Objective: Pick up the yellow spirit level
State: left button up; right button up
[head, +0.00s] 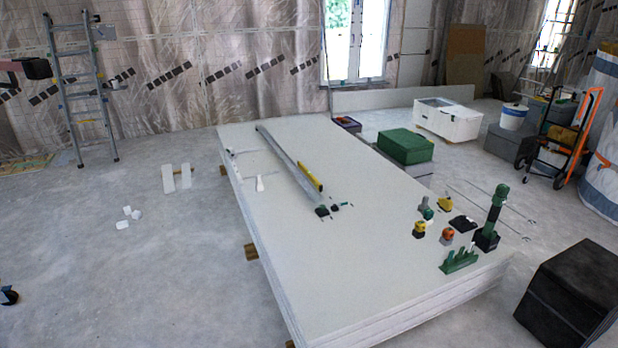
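The yellow spirit level (310,176) lies on the top board of the stack of pale panels (350,260). It is a short yellow bar, set at a slant, just right of a long grey metal straightedge (285,160). I cannot tell whether the two touch. Small dark green and black tools (322,210) lie near the lower end of the straightedge. Neither of my grippers can be made out in the head view.
Several small tools and a green upright tool (494,210) stand on the panels' right end. A green box (405,147) is behind the stack. A black box (570,295) stands at the lower right. A ladder (82,90) leans at the far left. Floor left of the stack is mostly clear.

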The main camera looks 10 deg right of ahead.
aim_at(300, 165)
jog(key=i+j+u, duration=0.25)
jog(key=i, duration=0.2)
jog(key=i+u, duration=0.2)
jog(key=i, duration=0.25)
jog(key=i+u, duration=0.2)
jog(key=i, duration=0.95)
jog(key=i+l+u, duration=0.2)
jog(key=i, duration=0.9)
jog(key=i+j, duration=0.15)
jog(key=i, duration=0.65)
jog(key=i+j, duration=0.1)
jog(key=i, duration=0.7)
